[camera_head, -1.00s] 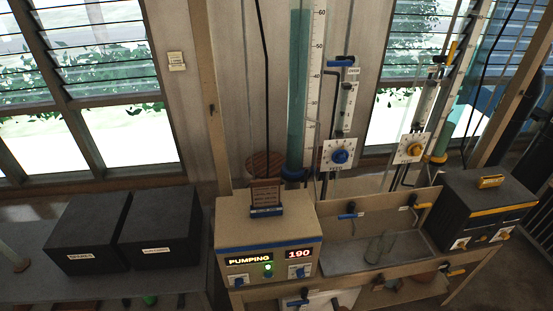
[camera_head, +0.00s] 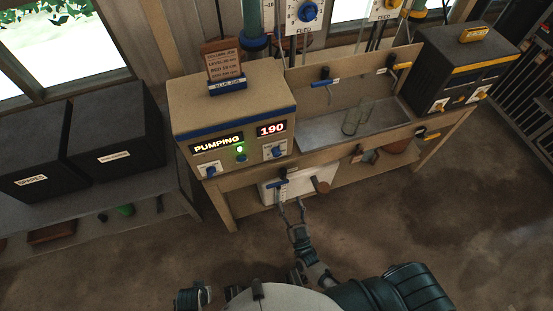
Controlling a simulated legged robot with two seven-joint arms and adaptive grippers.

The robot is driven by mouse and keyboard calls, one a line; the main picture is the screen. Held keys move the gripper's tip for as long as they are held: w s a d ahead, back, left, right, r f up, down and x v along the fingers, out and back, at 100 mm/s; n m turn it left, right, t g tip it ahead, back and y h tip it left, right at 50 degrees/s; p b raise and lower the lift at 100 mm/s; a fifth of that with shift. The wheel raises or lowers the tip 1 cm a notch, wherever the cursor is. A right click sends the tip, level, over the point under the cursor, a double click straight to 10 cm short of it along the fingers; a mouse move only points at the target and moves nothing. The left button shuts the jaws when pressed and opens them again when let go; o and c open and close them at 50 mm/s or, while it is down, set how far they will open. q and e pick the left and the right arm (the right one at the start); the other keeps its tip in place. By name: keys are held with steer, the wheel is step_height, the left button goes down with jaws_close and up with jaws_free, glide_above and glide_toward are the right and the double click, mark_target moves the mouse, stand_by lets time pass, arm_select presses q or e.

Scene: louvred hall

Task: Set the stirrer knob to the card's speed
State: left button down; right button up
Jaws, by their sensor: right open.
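The box reads "PUMPING" and "190", with a lit green lamp. Its front has a left knob (camera_head: 209,170) and a right knob (camera_head: 274,151), both blue. A white unit (camera_head: 300,187) with a blue handle sits below the bench top; I cannot tell which knob is the stirrer's. My right gripper (camera_head: 291,207) is open and empty, its fingers pointing up toward the white unit.
A dark box with yellow trim (camera_head: 459,65) stands at the right end. Two black boxes (camera_head: 115,135) stand on the left bench. The floor in front is clear.

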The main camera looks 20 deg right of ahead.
mark_target(277, 156)
steer(key=x, duration=1.1)
steer(key=r+x, duration=0.1)
steer(key=x, duration=0.5)
steer(key=shift+w+d+r, duration=0.1)
steer(key=shift+d, duration=0.1)
jaws_close()
steer(key=shift+m+h, duration=0.6)
steer(key=shift+m, duration=0.3)
jaws_free()
